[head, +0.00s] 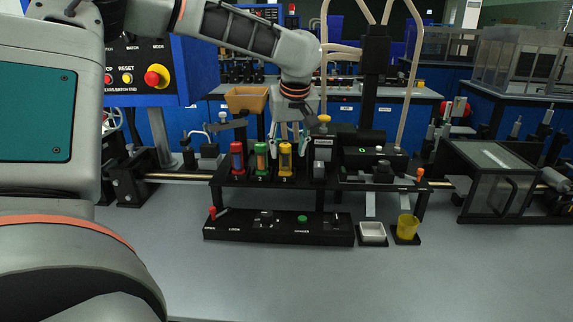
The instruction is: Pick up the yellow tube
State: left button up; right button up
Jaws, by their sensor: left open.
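The yellow tube (285,160) stands upright in slot 3 of a black rack (230,182), at the right end of a row with a red tube (237,158) and a green tube (261,158). My left gripper (288,138) points down at the yellow tube's top from behind and above. Its fingers are open and spread, one to each side of the tube's top. I cannot tell whether they touch the tube. My right gripper is not in view.
A control strip (280,233) lies in front of the rack. A white tray (372,232) and a yellow cup (407,227) stand to its right. A tan bin (246,100) sits behind the tubes. A black machine (375,160) stands right of them. The front of the table is clear.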

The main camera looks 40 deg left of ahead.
aim_at(285, 157)
pick_arm(q)
jog(key=x, duration=0.4)
jog(key=shift+s+a+f+b, duration=0.1)
jog(key=shift+s+a+b, duration=0.05)
jog(key=shift+b, duration=0.15)
grip_shut()
